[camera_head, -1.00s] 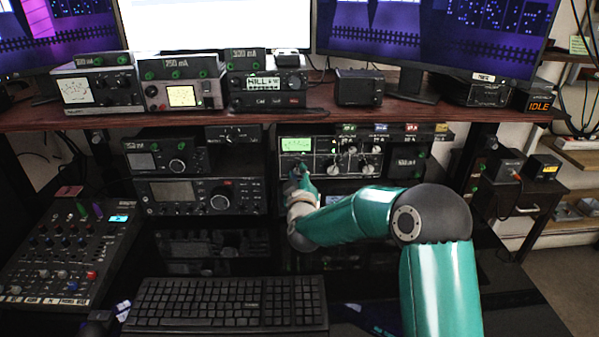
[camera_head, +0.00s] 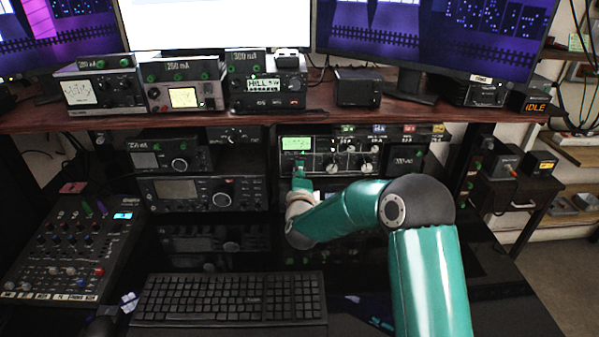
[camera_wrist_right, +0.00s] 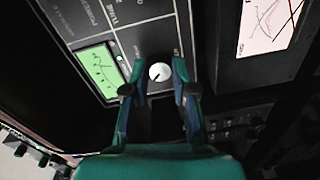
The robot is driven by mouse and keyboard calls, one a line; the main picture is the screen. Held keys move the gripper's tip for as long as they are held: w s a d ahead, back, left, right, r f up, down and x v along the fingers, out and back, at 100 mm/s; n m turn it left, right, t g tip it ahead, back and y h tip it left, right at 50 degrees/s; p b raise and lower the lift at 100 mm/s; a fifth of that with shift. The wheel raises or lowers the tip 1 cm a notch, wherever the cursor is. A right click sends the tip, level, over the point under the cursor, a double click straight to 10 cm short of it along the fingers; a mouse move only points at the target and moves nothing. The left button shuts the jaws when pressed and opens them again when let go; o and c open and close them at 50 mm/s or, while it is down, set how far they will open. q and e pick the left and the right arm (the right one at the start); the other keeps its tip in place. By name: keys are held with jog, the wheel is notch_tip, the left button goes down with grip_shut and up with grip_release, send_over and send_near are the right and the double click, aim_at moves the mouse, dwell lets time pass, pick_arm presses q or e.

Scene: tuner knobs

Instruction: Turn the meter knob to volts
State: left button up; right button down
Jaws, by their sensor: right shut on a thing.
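The tuner (camera_head: 325,160) sits on the rack under the shelf, with a lit green meter (camera_head: 296,143) at its upper left. The green meter also shows in the right wrist view (camera_wrist_right: 100,68). My right gripper (camera_head: 300,172) is at the panel just below the meter. In the wrist view, its fingers (camera_wrist_right: 158,82) are on both sides of a small pale round knob (camera_wrist_right: 160,71), shut on it. A short dark mark shows on the knob's face; the lettering around it is too blurred to read. In the head view my gripper hides this knob. My left gripper is not in view.
Other larger tuner knobs (camera_head: 365,165) sit right of my gripper. A second radio (camera_head: 205,192) stands to the left. The shelf (camera_head: 200,118) overhangs the rack. A keyboard (camera_head: 230,298) and a mixer (camera_head: 70,245) lie in front on the desk.

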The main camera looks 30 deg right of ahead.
jog(key=shift+a+f, duration=0.1)
jog(key=shift+f, duration=0.1)
jog(key=c, duration=0.9)
grip_release()
jog(key=shift+c, duration=0.2)
jog(key=shift+r, duration=0.1)
jog(key=v, duration=1.2)
jog(key=shift+w, duration=0.1)
